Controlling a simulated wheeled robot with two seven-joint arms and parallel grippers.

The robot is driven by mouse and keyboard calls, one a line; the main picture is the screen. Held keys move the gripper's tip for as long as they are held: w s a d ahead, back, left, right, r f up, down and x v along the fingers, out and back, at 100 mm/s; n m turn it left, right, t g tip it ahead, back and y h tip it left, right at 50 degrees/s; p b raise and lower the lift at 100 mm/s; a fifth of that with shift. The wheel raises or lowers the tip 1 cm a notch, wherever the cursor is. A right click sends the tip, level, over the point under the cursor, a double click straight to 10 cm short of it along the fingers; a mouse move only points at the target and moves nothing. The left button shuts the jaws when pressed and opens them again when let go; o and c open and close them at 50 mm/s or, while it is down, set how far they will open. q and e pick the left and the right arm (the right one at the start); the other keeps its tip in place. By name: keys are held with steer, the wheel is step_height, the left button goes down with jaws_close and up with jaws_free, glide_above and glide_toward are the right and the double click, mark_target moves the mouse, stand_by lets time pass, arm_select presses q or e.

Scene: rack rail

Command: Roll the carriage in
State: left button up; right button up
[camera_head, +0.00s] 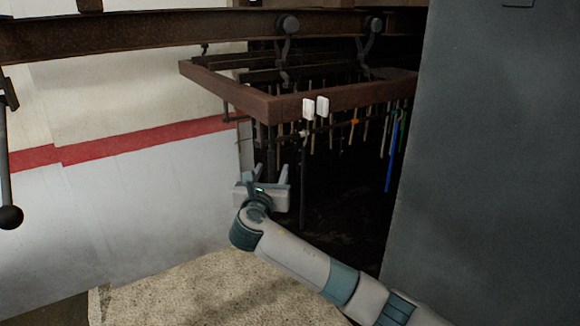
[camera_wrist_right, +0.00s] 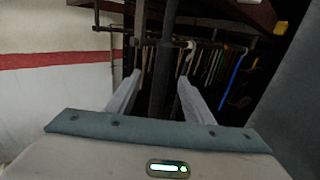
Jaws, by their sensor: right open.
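The carriage is a rusty brown frame (camera_head: 300,101) hanging from an overhead rail (camera_head: 150,37) by hooked hangers with round rollers (camera_head: 288,24). Several thin rods and strips hang under it, one of them blue (camera_head: 393,150), and two white tags (camera_head: 322,106) are on its front edge. My right gripper (camera_head: 267,172) is open below the frame's near left corner, pointing up at a dark upright bar (camera_head: 267,145). In the right wrist view the bar (camera_wrist_right: 162,75) stands between the open fingers (camera_wrist_right: 158,84); I cannot tell whether they touch it. My left gripper is not in view.
A large grey panel (camera_head: 500,170) closes off the right side. A white wall with a red stripe (camera_head: 150,137) is on the left. A dark lever with a ball end (camera_head: 10,217) hangs at the left edge. The pale floor (camera_head: 190,290) in front is clear.

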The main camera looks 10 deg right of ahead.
steer(key=shift+x, duration=0.85)
steer(key=shift+c, duration=0.4)
jaws_close()
